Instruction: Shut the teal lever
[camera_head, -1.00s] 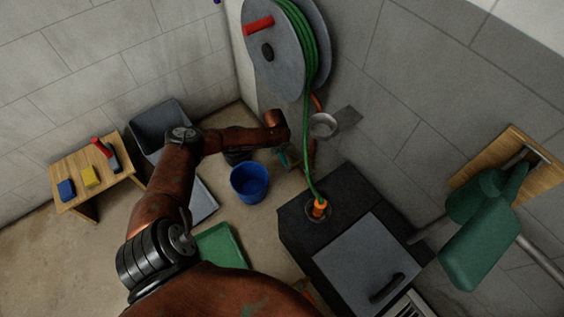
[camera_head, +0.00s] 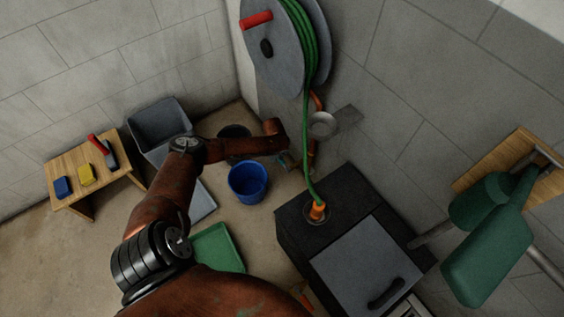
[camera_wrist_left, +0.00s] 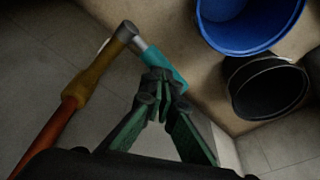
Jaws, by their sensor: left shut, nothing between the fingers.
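The teal lever (camera_wrist_left: 163,66) sits on the grey end of a valve on a copper pipe (camera_wrist_left: 66,112) with a brass-coloured section. In the wrist view my left gripper (camera_wrist_left: 160,88) is shut with nothing between its fingers. Its fingertips are right at the lever's lower end and overlap it in the picture; I cannot tell if they touch. In the head view my left forearm reaches to the pipe below the hose reel, and the lever is mostly hidden there beside my wrist. My right gripper is not in view.
A blue bucket (camera_head: 248,182) and a black bucket (camera_wrist_left: 268,88) stand close by on the floor. A green hose (camera_head: 307,130) runs from the wall reel (camera_head: 283,65) to a dark cabinet (camera_head: 295,228). A small grey funnel-like cup (camera_head: 322,125) is on the wall.

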